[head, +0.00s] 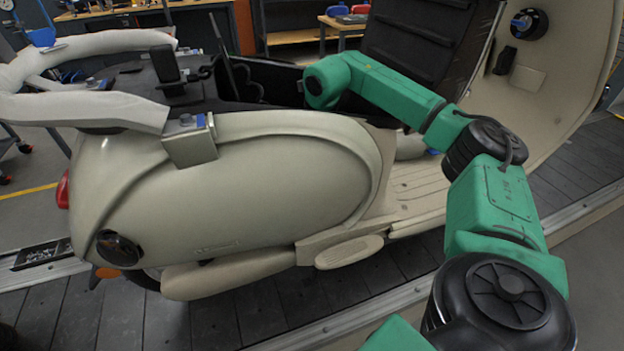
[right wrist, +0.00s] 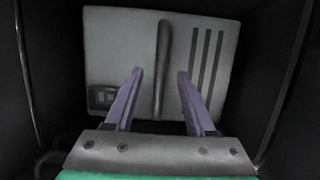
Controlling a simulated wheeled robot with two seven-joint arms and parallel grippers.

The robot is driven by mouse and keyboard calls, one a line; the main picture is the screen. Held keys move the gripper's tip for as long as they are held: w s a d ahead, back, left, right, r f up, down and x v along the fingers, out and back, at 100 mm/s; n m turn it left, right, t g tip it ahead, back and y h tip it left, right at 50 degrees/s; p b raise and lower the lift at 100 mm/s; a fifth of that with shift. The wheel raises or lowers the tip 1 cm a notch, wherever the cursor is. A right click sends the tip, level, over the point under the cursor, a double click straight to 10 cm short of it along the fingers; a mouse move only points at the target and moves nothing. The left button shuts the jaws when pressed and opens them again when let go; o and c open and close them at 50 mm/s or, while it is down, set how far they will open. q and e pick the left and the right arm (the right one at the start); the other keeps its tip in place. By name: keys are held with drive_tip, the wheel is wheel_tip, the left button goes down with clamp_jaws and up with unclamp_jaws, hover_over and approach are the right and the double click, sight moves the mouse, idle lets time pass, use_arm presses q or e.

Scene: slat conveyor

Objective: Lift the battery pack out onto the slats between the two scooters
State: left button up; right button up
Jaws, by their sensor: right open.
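The battery pack (right wrist: 120,50) is a pale grey block with a dark raised handle bar (right wrist: 163,60), dark slots and a small dark panel. It sits deep in a dark compartment in the right wrist view. My right gripper (right wrist: 160,71) is open, with its purple fingers on either side of the handle bar; I cannot tell whether they touch it. In the head view my right arm reaches into the open body of the cream scooter (head: 270,180), which hides the gripper and the pack. The dark slats (head: 260,318) run below the scooter. My left gripper is out of view.
A dark ribbed panel (head: 425,35) stands raised behind my right arm. A cream front shield (head: 575,70) rises at the right. A metal latch block (head: 190,143) and a pale tubular rail (head: 90,48) stick out at the scooter's left. Bare slats lie in front.

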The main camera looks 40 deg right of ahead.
drive_tip(key=shift+f, duration=0.15)
clamp_jaws()
idle(1.4)
drive_tip(key=shift+w, duration=0.15)
